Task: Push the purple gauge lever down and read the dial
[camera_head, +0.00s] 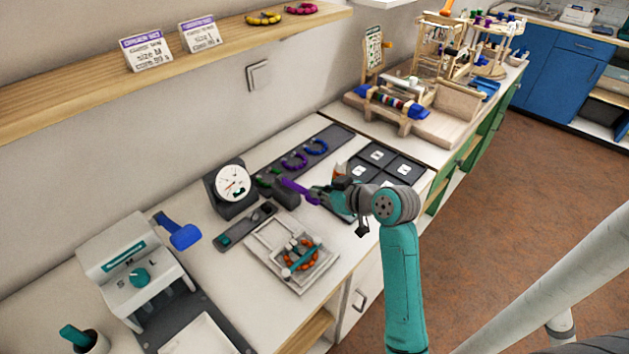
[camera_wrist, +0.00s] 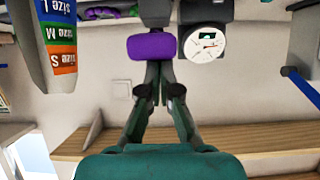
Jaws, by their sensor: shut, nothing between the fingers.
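The purple gauge lever (camera_head: 297,188) sticks out from a dark block beside the dial, toward my gripper. The white round dial (camera_head: 232,184) with a needle sits on a dark housing to its left; the reading is too small to tell. My gripper (camera_head: 318,193) is at the lever's outer end. In the upside-down wrist view, the fingers (camera_wrist: 153,76) are shut with nothing between them, and their tips meet at the purple pad (camera_wrist: 152,47). I cannot tell whether they touch it. The dial also shows there (camera_wrist: 202,43).
A grey tray (camera_head: 262,258) with orange beads lies in front of the gauge. A black sorting tray (camera_head: 404,169) is behind my gripper. A press with a blue lever (camera_head: 180,232) stands at the left. A dark board (camera_head: 340,134) with bead rings lies along the wall under a wooden shelf (camera_head: 60,95).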

